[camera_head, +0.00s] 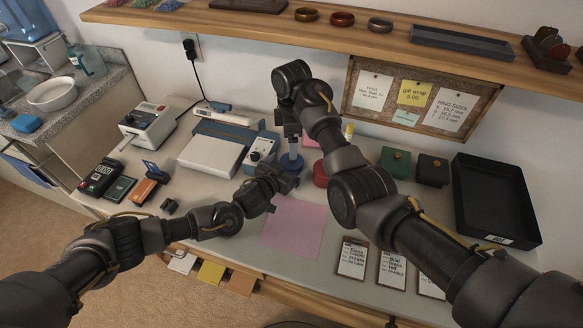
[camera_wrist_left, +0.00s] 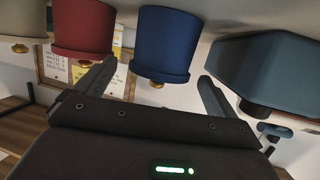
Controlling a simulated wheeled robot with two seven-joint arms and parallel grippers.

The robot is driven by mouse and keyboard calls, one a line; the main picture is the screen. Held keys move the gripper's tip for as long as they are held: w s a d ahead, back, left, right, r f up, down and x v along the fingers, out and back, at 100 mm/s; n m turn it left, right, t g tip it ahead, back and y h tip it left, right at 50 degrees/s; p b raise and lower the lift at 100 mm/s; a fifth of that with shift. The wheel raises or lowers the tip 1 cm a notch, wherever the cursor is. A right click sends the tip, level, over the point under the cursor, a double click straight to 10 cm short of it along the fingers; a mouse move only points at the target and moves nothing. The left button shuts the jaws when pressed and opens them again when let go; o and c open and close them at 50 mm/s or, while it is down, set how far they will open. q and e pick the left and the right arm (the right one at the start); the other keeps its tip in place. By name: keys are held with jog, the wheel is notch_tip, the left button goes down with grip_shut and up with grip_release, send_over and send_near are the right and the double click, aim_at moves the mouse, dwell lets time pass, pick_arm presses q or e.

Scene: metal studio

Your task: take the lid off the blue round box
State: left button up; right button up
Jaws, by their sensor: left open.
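The blue round box (camera_head: 291,164) stands on the table between a blue-grey device and the red round box (camera_head: 320,175). In the left wrist view, which is upside down, the blue round box (camera_wrist_left: 166,40) has its lid (camera_wrist_left: 160,74) on, with a gold knob (camera_wrist_left: 156,85). My left gripper (camera_head: 288,181) is low, just in front of the blue box; its fingers (camera_wrist_left: 157,85) are open, one to each side of the box in view, with nothing between them. My right gripper (camera_head: 291,142) points down above the blue box and hides its top; its jaws are unclear.
The blue-grey device (camera_head: 262,150) stands close left of the blue box. A pink sheet (camera_head: 294,226) lies flat in front. Green (camera_head: 395,162) and black (camera_head: 432,170) small boxes and a black tray (camera_head: 492,202) are to the right. A wooden shelf (camera_head: 250,24) runs above.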

pick_arm(q)
jog(key=shift+w+d+f, duration=0.2)
jog(key=shift+w+d, duration=0.1)
jog(key=shift+w, duration=0.2)
jog(key=c, duration=1.3)
jog(key=o, duration=1.3)
